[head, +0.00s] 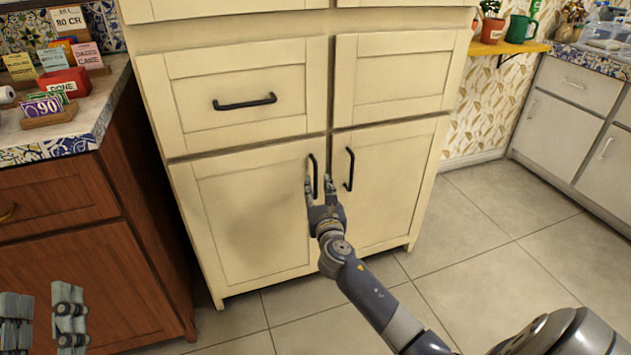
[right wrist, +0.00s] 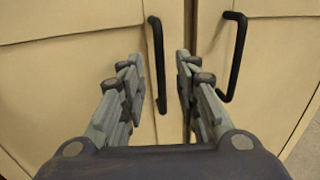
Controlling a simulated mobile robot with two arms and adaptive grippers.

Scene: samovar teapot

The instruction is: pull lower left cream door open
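The lower left cream door (head: 250,220) of the cream cabinet is shut, with a black vertical handle (head: 313,172) near its right edge. My right gripper (head: 318,184) is at this handle. In the right wrist view my right gripper (right wrist: 160,85) is open, and the left door's handle (right wrist: 157,65) lies between its fingers, with gaps showing on both sides. The fingers hide part of the handle in the head view. My left gripper (head: 42,310) is open and empty at the lower left, in front of the brown cabinet.
The lower right cream door (head: 390,185) is shut; its black handle (head: 350,168) is close beside my right gripper. A drawer (head: 245,95) sits above the left door. The brown cabinet (head: 80,235) stands close on the left. The tiled floor (head: 490,250) is clear on the right.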

